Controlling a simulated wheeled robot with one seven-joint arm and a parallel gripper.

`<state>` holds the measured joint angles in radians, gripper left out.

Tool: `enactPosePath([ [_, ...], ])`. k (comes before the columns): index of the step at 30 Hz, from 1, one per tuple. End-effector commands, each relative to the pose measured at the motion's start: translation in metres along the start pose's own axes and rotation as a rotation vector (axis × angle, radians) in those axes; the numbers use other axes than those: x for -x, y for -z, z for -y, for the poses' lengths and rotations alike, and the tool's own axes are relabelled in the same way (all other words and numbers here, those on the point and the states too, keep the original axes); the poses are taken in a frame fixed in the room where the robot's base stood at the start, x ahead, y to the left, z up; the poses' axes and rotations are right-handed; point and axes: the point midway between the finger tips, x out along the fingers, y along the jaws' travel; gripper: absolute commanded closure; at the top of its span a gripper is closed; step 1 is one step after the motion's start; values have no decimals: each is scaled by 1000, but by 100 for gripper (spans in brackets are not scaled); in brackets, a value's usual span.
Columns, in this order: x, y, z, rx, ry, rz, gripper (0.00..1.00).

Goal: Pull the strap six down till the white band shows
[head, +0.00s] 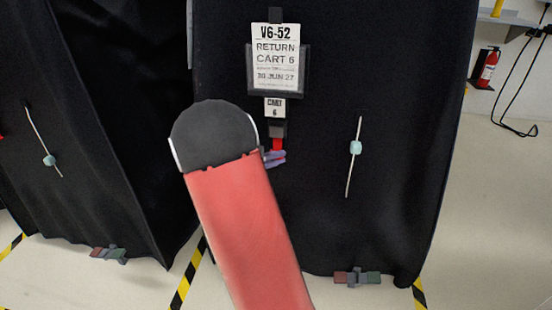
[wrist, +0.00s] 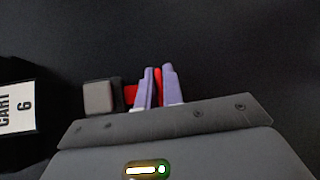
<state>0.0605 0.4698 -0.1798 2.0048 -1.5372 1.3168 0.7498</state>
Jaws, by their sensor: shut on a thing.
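The strap six (head: 277,144) is a short red strap below a grey buckle (head: 278,130), under the small "CART 6" tag (head: 275,107) on the black cover. In the wrist view the red strap (wrist: 130,95) comes out of the dark end of the buckle (wrist: 97,97). My gripper (head: 275,157) has lilac fingers and is shut on the strap just below the buckle. In the wrist view my gripper (wrist: 158,75) has red showing between its fingers. Only red shows on the visible strap; the part within and behind the fingers is hidden.
A sign (head: 276,60) reads "V6-52 RETURN CART 6". A cord with a pale blue toggle (head: 356,148) hangs to the right. Another covered cart (head: 90,130) stands left. A fire extinguisher (head: 488,68) is at the far right. Yellow-black tape (head: 187,275) marks the floor.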

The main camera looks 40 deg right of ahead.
Motion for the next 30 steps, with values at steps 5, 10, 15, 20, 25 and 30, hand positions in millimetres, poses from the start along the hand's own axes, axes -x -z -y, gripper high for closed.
enactPosePath([
  [5, 0, 0, 2, 1, 1, 0, 100],
  [10, -2, 2, 17, 1, 1, -1, 100],
  [15, -5, 6, 44, 1, 2, 0, 100],
  [20, -9, 10, 71, 2, 2, 0, 100],
  [25, -13, 13, 99, 3, 3, 1, 100],
  [30, -14, 15, 109, 3, 5, 0, 100],
])
